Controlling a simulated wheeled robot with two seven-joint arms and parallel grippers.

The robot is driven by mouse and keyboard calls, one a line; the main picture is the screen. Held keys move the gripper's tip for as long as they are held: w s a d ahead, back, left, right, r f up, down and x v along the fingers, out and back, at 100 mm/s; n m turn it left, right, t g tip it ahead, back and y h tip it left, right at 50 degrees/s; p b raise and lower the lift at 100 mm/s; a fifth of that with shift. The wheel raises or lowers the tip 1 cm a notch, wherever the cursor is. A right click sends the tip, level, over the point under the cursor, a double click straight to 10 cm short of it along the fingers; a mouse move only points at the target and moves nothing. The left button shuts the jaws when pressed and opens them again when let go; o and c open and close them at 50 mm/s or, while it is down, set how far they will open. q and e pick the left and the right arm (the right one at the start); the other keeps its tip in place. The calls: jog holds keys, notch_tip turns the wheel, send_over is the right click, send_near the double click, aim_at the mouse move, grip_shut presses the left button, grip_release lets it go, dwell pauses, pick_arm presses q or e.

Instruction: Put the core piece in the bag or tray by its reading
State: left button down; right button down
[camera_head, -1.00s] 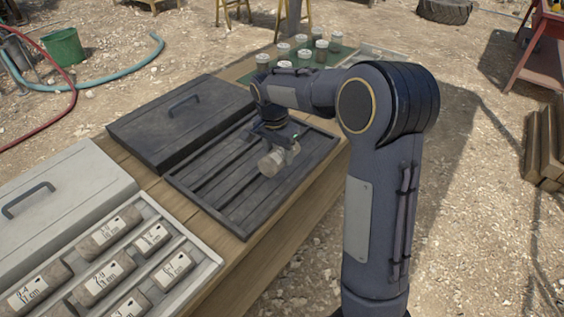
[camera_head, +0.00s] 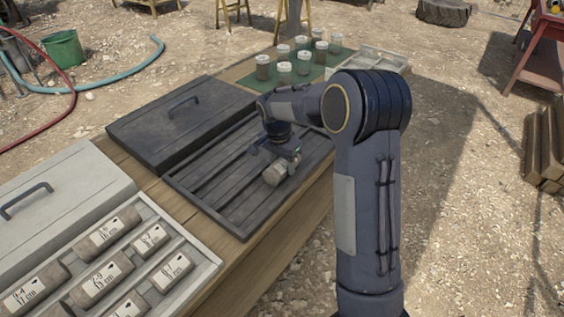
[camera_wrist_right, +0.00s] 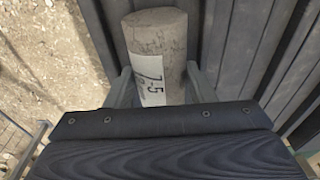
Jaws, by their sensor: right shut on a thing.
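My right gripper (camera_head: 285,155) is over the dark slatted tray (camera_head: 225,205), near its right edge. It is shut on a grey-brown core piece (camera_head: 275,174), a short cylinder. In the right wrist view the core piece (camera_wrist_right: 157,38) sits between the two fingers (camera_wrist_right: 157,88), with a white label that reads 7-5 and a smaller line I cannot make out. The core piece is low over the tray's grooves; I cannot tell whether it touches them. The tray is otherwise empty. My left gripper is not in view. No bag is clearly visible.
A pale core tray (camera_head: 205,262) at front left holds several labelled core pieces. Its grey lid (camera_head: 70,190) and the dark lid (camera_head: 170,125) lie beside the trays. Several white-capped jars (camera_head: 284,73) stand on a green mat at the table's far end, near a pale divided tray (camera_head: 370,60).

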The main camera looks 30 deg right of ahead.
aim_at(279, 164)
jog(key=c, duration=0.6)
grip_release()
jog(key=shift+c, duration=0.2)
notch_tip(279, 164, up, 12)
jog(key=a+p, duration=0.1)
jog(key=p, duration=0.1)
jog(key=s+a+r+n+t+y, duration=0.1)
jog(key=s+a+r+n+y, duration=0.15)
jog(key=s, duration=0.45)
jog(key=s+a+r+n+t+y, duration=0.1)
jog(key=s+n, duration=0.2)
jog(key=s, duration=0.5)
jog(key=s+a+f+n+t, duration=0.1)
jog(key=s+a+f+n, duration=0.1)
jog(key=s, duration=0.5)
jog(key=s+a+f+n+t+y, duration=0.1)
jog(key=s+a+f+n+t, duration=0.1)
jog(key=s+a+n, duration=0.2)
jog(key=s+a, duration=0.1)
jog(key=s, duration=0.2)
